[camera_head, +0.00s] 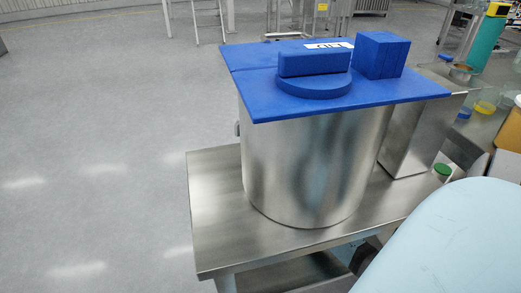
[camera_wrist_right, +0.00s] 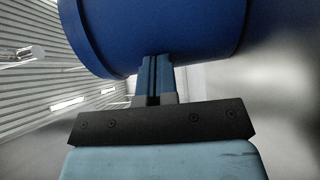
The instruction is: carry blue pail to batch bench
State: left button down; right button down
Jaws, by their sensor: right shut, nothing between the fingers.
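A large blue rounded body with a rim fills the top of the right wrist view (camera_wrist_right: 165,30). It may be the blue pail, but only part of it shows. My right gripper (camera_wrist_right: 154,78) is shut and empty, its fingers together and pointing at this blue body. I cannot tell whether they touch it. In the head view my light blue right arm comes in at lower right and its fingertips are hidden. No pail can be made out in the head view, and I cannot tell which bench is the batch bench. My left gripper is out of view.
A steel bench (camera_head: 215,215) carries a large steel vessel (camera_head: 300,165) with a flat blue lid (camera_head: 400,88). A blue handle (camera_head: 314,63) and a blue block (camera_head: 382,55) are on top. Jars and containers crowd the right. The grey floor (camera_head: 90,130) at left is clear.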

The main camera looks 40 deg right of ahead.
jog(key=w+d, duration=0.1)
jog(key=w, duration=0.1)
jog(key=w+d, duration=0.2)
jog(key=w, duration=0.1)
jog(key=w+d+b, duration=0.1)
jog(key=w, duration=0.1)
jog(key=shift+w+d, duration=0.15)
jog(key=shift+w, duration=0.2)
jog(key=shift+s, duration=0.1)
